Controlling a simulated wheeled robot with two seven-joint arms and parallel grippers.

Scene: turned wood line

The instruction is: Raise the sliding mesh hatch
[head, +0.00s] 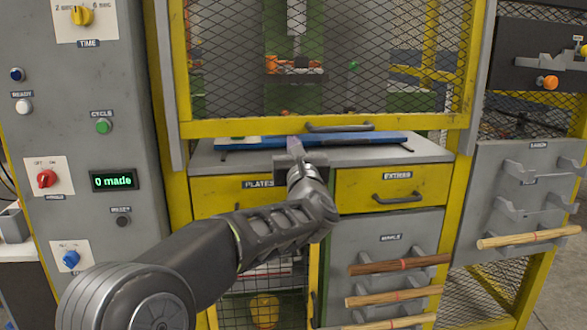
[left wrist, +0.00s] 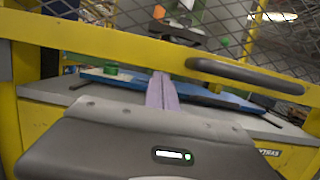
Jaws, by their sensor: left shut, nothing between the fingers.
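The sliding mesh hatch (head: 325,60) is a dark wire mesh in a yellow frame. Its bottom bar (head: 230,128) hangs a little above the grey worktop, leaving a gap. A dark handle (head: 340,127) is fixed on that bar; it also shows in the left wrist view (left wrist: 245,75), to the right of the fingers. My left gripper (head: 295,146) is shut and empty, just below and left of the handle, apart from it as far as I can tell. Its fingers (left wrist: 162,92) show in the left wrist view, pointing at the gap under the bar. My right gripper is not in view.
A blue tray or mat (head: 370,139) lies on the worktop (head: 425,150) under the hatch. Yellow drawers labelled plates and extras (head: 395,188) are below. A control panel (head: 100,140) stands left. Wooden rods (head: 400,263) rest on racks at lower right.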

